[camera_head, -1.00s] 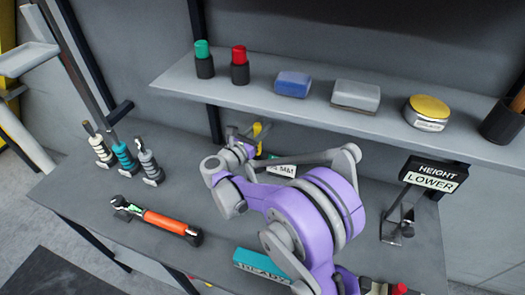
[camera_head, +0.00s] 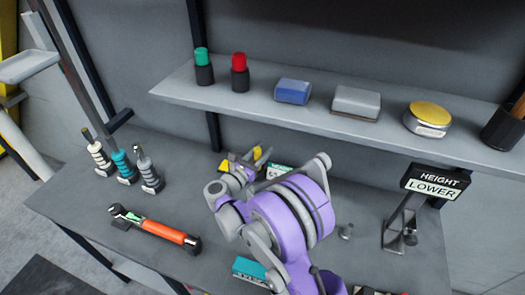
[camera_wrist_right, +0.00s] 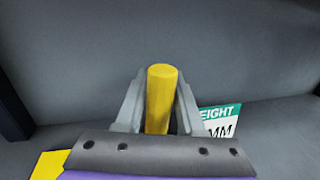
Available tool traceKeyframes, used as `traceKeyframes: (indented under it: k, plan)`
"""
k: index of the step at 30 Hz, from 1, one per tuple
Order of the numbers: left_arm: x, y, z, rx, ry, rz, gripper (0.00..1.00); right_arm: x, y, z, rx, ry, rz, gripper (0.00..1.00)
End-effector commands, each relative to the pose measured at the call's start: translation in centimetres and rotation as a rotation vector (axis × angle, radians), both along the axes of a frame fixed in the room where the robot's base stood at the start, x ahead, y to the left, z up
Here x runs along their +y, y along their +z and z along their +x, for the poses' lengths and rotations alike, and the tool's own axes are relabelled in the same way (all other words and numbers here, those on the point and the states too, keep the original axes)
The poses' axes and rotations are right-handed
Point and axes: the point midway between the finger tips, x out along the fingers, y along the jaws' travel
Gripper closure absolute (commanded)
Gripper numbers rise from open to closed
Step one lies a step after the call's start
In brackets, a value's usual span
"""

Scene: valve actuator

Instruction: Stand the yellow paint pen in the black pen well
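The yellow paint pen (camera_head: 257,153) is a plain yellow cylinder over the back of the workbench. In the right wrist view the pen (camera_wrist_right: 161,100) stands between both fingers of my right gripper (camera_wrist_right: 161,105), its flat end near the fingertips. The fingers lie close along its sides and appear shut on it. In the head view my right gripper (camera_head: 248,160) is small and partly hidden by its arm. The pen's lower end is hidden. I cannot identify the black pen well with certainty; a black cup (camera_head: 502,128) stands at the shelf's right end. My left gripper is not in view.
The shelf (camera_head: 190,88) above carries green and red capped black items, a blue block (camera_head: 293,91), a grey block (camera_head: 356,102) and a yellow-topped tin (camera_head: 427,118). An orange-handled wrench (camera_head: 160,229) lies front left. A HEIGHT LOWER sign (camera_head: 435,182) stands right.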

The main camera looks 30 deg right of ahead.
Motion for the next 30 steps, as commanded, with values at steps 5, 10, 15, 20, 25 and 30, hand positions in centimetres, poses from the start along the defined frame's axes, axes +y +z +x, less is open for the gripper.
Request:
traceKeyframes:
  k: [5, 10, 15, 20, 25, 30]
  plan:
    - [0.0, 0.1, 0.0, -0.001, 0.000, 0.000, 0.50, 0.0, 0.1, 0.0, 0.000, 0.000, 0.000, 0.41]
    - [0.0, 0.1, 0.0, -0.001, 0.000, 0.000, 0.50, 0.0, 0.1, 0.0, 0.000, 0.000, 0.000, 0.41]
    - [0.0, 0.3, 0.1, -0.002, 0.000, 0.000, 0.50, 0.5, 0.5, -0.2, 0.000, 0.002, 0.000, 0.41]
    - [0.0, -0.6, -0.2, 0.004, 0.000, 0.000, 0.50, 3.2, 0.2, -1.5, 0.001, 0.005, 0.000, 0.41]
    - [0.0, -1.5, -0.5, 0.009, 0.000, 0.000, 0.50, 6.6, 0.2, -3.1, 0.001, 0.005, 0.000, 0.41]
    - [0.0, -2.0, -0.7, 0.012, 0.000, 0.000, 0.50, 9.3, 0.3, -4.4, 0.001, 0.003, 0.000, 0.41]
